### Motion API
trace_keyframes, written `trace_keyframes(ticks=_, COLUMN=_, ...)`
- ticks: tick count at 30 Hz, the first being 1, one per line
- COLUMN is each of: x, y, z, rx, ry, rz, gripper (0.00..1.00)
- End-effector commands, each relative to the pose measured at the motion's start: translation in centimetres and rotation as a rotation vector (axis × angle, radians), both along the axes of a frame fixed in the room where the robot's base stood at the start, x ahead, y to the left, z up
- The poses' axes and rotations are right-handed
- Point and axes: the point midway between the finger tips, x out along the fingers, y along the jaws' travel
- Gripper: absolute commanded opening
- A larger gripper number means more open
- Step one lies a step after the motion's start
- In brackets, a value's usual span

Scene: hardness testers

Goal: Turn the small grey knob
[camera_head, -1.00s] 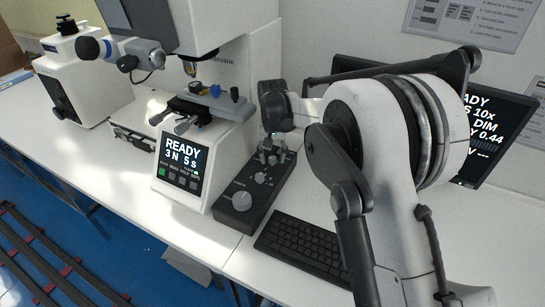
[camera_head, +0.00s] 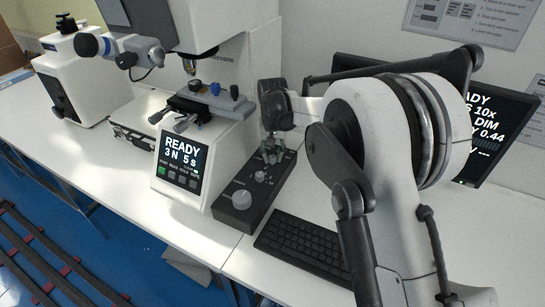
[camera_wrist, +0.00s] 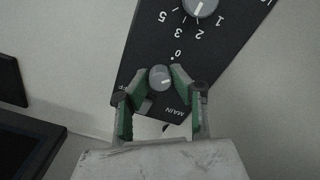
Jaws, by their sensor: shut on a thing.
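The small grey knob (camera_wrist: 160,79) sits near the end of a black control panel (camera_head: 230,216), beside the printed word MAIN. It has a pale pointer mark. My gripper (camera_wrist: 161,73) is shut on this knob, with its green-padded fingers on either side. In the head view, my gripper (camera_head: 272,156) points down at the far end of the panel, and its fingers mostly hide the knob. A larger grey knob with a numbered dial (camera_wrist: 200,5) is just beyond in the wrist view, clear of the fingers.
A big round knob (camera_head: 242,199) is at the panel's near end. The white tester (camera_head: 227,140) with a READY screen (camera_head: 181,163) stands left of the panel. A black keyboard (camera_head: 303,246) lies right, and a monitor (camera_head: 490,125) stands behind my arm.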

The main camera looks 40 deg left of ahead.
Motion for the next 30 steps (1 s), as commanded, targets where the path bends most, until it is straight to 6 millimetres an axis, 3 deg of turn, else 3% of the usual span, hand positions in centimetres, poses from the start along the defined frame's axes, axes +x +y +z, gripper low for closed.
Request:
trace_keyframes(ticks=18, x=0.02, y=-0.01, z=-0.11, rx=0.000, ry=0.000, rz=0.390, gripper=0.00)
trace_keyframes(ticks=30, x=0.03, y=0.00, z=0.00, rx=0.000, ry=0.000, rz=0.469, gripper=0.00)
